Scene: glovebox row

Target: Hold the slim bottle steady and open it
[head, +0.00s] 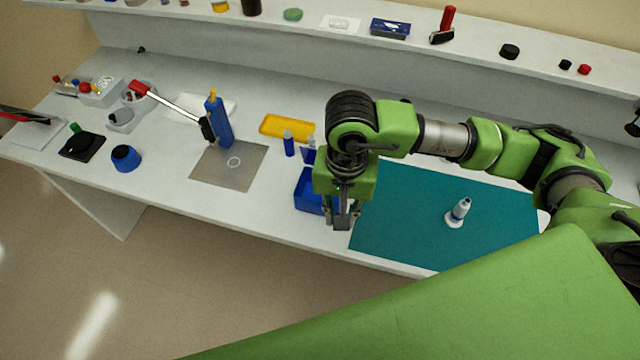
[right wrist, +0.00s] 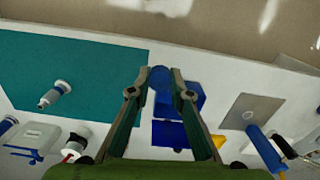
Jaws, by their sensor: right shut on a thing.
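My right gripper (head: 342,222) is left of the bottle, by the mat's left edge and clear of the bottle. In the right wrist view its fingers are closed around a small blue thing (right wrist: 161,78); I cannot tell exactly what it is. My left gripper is not in view.
A blue bin (head: 308,190) lies beside my right gripper, partly hidden. A small blue bottle (head: 289,143) and a yellow tray (head: 287,127) are behind it. A tall blue bottle (head: 220,125) stands by a grey plate (head: 215,175). The mat around the white bottle is clear.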

